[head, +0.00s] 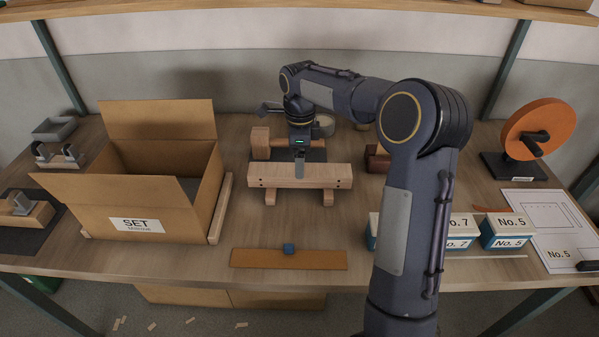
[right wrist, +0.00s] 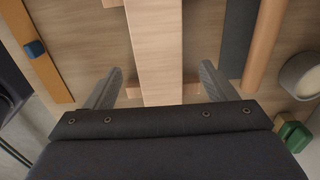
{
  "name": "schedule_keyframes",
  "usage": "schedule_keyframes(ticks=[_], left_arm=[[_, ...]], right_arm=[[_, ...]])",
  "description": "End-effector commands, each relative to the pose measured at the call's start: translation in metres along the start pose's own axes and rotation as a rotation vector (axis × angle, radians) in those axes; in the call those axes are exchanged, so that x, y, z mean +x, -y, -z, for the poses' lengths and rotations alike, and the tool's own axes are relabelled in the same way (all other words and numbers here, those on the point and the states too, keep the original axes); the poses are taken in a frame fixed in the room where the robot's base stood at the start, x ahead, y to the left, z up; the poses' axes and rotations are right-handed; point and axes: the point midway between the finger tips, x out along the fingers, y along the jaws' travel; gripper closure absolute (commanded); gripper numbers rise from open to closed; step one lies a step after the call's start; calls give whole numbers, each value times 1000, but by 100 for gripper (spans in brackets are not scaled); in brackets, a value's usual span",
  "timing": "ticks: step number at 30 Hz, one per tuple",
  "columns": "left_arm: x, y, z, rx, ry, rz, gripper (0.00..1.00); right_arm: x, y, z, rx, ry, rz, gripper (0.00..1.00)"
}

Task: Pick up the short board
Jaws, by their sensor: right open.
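A short pale wooden board (head: 325,177) rests across two small wooden feet near the middle of the bench. Dark holes show near its ends. My right gripper (head: 299,170) points down over the middle of this board. In the right wrist view, the board (right wrist: 155,50) runs between the two spread fingers of the right gripper (right wrist: 160,75), with a gap on each side. The gripper is open and holds nothing. In the head view, the gripper hides a small part of the board's middle. My left gripper is not in view.
An open cardboard box (head: 125,205) marked SET stands left. An orange-brown strip with a blue knob (head: 289,249) lies at the front edge. Labelled boxes (head: 508,231), a drawing (head: 545,220) and an orange wheel (head: 540,128) are right. Behind the board lies a wooden rod (head: 262,140).

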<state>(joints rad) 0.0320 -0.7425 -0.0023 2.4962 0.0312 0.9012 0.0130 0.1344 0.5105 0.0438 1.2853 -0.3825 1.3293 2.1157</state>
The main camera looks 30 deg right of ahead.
Motion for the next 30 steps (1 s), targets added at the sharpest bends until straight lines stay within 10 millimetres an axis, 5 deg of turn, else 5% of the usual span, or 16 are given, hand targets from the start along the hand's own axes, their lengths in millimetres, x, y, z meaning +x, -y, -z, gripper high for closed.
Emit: schedule_keyframes(ticks=[6,15,27,30], left_arm=[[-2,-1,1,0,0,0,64],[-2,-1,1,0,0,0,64],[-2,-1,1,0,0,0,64],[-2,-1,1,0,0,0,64]], right_arm=[[29,-2,-1,-1,-1,-2,22],[33,-2,-1,-1,1,0,23],[32,-1,-1,-1,1,1,74],[32,-1,-1,-1,1,1,74]])
